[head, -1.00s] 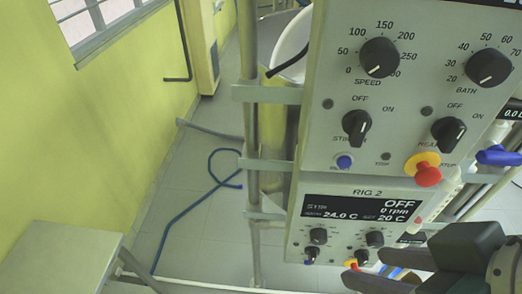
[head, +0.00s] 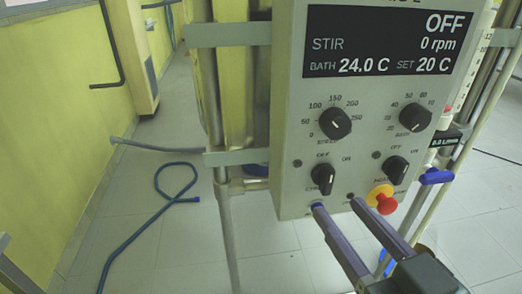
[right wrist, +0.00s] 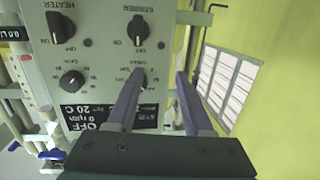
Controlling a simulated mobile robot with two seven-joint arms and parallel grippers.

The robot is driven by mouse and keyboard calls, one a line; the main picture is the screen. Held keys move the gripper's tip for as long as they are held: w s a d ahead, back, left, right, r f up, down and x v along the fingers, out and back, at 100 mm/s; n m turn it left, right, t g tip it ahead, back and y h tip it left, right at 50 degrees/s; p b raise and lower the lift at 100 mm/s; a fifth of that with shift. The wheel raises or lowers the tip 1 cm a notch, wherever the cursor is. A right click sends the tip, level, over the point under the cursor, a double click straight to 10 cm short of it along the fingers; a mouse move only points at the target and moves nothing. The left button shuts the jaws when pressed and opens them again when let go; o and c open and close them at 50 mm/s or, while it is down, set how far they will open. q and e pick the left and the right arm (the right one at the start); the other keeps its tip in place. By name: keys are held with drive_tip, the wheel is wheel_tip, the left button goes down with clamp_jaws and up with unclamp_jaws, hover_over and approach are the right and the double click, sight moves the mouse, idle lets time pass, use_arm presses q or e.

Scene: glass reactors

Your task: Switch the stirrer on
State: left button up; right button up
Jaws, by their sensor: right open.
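The stirrer switch (head: 322,180) is a black knob with a white mark at the lower left of the grey control panel (head: 290,120). Its mark points up near the OFF label. It also shows in the right wrist view (right wrist: 139,28), where the panel appears upside down. The display (head: 390,42) reads OFF and 0 rpm. My right gripper (head: 338,206) is open and empty, its fingertips just below the stirrer switch in the head view. In the right wrist view (right wrist: 160,75) the fingers overlap the speed knob and panel edge. My left gripper is not seen.
The heater switch (head: 397,170) and a red button (head: 386,203) on a yellow base are right of the stirrer switch. The speed knob (head: 335,124) and bath knob (head: 414,117) are above. Metal rods flank the panel; a blue hose (head: 150,225) lies on the floor.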

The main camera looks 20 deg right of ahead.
drive_tip(key=m+h+b, duration=0.1)
drive_tip(key=h+b, duration=0.1)
approach(330, 183)
drive_tip(key=s, duration=0.1)
drive_tip(key=shift+h, duration=0.3)
drive_tip(key=x, duration=0.6)
drive_tip(key=b+x, duration=0.1)
drive_tip(key=x, duration=0.2)
drive_tip(key=shift+w+a+f, duration=0.15)
drive_tip(key=shift+w+a, duration=0.05)
drive_tip(key=shift+w, duration=0.15)
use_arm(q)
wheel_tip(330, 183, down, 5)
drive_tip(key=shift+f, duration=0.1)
use_arm(e)
clamp_jaws()
